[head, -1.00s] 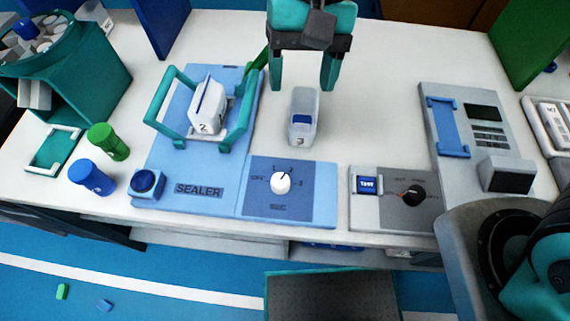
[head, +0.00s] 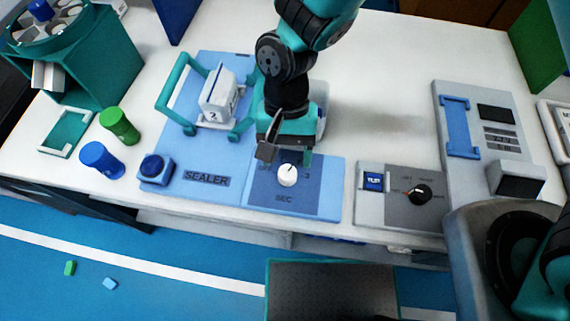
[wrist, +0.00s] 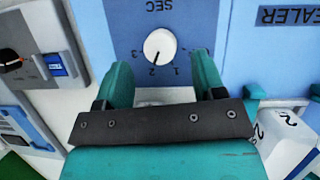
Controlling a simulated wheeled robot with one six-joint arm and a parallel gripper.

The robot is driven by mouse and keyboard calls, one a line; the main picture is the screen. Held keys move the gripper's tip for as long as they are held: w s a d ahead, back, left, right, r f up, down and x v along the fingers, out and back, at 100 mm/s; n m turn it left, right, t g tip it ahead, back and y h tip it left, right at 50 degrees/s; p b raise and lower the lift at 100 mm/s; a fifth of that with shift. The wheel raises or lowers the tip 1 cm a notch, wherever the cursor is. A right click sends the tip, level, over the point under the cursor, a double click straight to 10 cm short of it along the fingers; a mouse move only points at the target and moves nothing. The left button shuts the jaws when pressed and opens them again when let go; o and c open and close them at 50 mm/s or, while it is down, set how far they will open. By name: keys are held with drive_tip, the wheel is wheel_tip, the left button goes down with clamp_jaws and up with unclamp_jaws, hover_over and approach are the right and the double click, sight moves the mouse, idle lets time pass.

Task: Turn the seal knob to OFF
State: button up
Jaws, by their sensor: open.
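The white seal knob (head: 287,175) sits on the dark blue dial panel of the sealer (head: 205,181). In the wrist view the knob (wrist: 160,46) shows a dark pointer line aimed near the 2 mark. The OFF label is not readable there. My gripper (head: 288,154) is open over the panel, just behind the knob in the head view. In the wrist view its two fingers (wrist: 161,70) stand apart, with the knob beyond the gap between their tips. Nothing is held, and no contact with the knob is visible.
A clear bin (head: 321,118) stands behind my gripper, partly hidden. A white box (head: 219,97) sits in the sealer's teal frame on the left. A blue button (head: 153,168) is at the sealer's front left. A grey panel with a black knob (head: 420,194) stands at right.

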sight(286, 172)
drive_tip(key=shift+x, duration=1.95)
drive_tip(key=c, duration=0.9)
drive_tip(key=shift+a, duration=0.15)
